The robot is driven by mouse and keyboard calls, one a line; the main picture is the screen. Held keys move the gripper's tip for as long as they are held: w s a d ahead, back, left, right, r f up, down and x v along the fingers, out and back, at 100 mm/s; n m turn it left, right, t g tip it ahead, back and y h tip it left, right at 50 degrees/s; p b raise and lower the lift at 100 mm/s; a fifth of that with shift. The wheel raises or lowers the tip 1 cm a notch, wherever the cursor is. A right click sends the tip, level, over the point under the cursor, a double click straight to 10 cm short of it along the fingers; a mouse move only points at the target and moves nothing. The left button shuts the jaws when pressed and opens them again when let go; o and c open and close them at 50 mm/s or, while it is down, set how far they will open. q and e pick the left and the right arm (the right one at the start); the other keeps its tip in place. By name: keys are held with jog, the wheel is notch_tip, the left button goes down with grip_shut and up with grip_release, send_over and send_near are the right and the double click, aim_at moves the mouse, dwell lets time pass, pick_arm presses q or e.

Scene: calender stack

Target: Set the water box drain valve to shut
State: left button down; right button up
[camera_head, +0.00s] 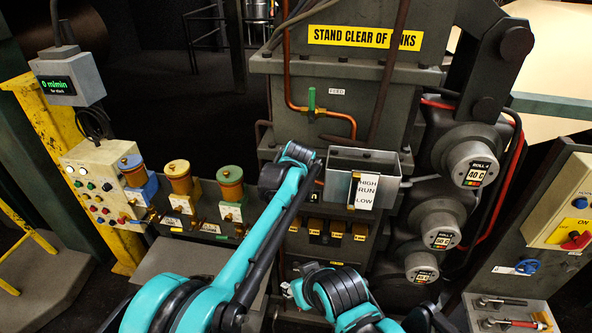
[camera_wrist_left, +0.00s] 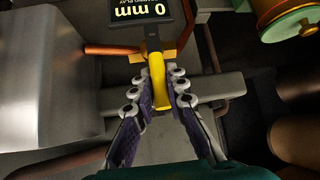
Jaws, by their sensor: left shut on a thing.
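In the left wrist view, a yellow lever handle (camera_wrist_left: 158,82) sits between the fingers of my left gripper (camera_wrist_left: 161,92), which is shut on it. The lever runs from a small brass-coloured fitting at the end of a copper pipe (camera_wrist_left: 112,50) and lies roughly across that pipe. The grey metal water box (camera_wrist_left: 55,85) fills the left of this view. In the head view, the water box (camera_head: 340,187) carries a HIGH/RUN/LOW label (camera_head: 366,190). My left arm reaches to its left side; the arm hides the lever and gripper fingers there. My right gripper's fingers do not show.
A black display reading 0 mm (camera_wrist_left: 145,10) is just beyond the lever. A grey bar (camera_wrist_left: 215,88) passes below the fingers. Rolls (camera_head: 470,163) stand right of the water box; a green-handled valve (camera_head: 312,100) is above it.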

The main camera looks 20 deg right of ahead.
pick_arm(q)
jog(key=shift+s+f, duration=0.1)
jog(key=shift+f, duration=0.05)
jog(key=c, duration=1.5)
grip_release()
jog(key=v, duration=1.2)
jog(key=shift+d, duration=0.1)
